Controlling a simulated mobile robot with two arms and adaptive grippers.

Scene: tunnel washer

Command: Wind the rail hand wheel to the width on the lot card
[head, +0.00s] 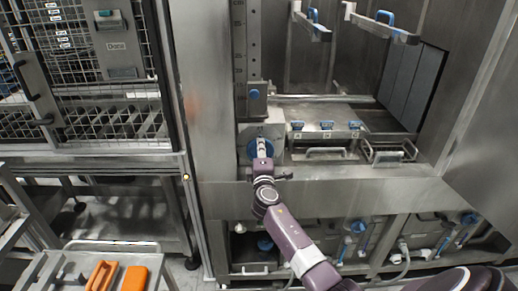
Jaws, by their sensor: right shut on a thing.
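The rail hand wheel (251,150) is a small blue wheel on the front of the steel machine, below the vertical scale. My right gripper (264,142) is at the wheel, shut on it, and hides part of it. Just above is a block with a blue knob (254,94) at the foot of the vertical scale (238,45), whose marks are too small to read. Two rails with blue clips, a left rail (312,24) and a right rail (385,24), reach out above the bay. I cannot make out a lot card. My left gripper is not in view.
A steel box with several blue-tagged parts (326,132) stands right of the wheel, beside a small wire basket (390,152). A mesh door (70,50) is at left. A trolley (70,276) with orange items (133,279) stands at lower left. Pipes and valves run below.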

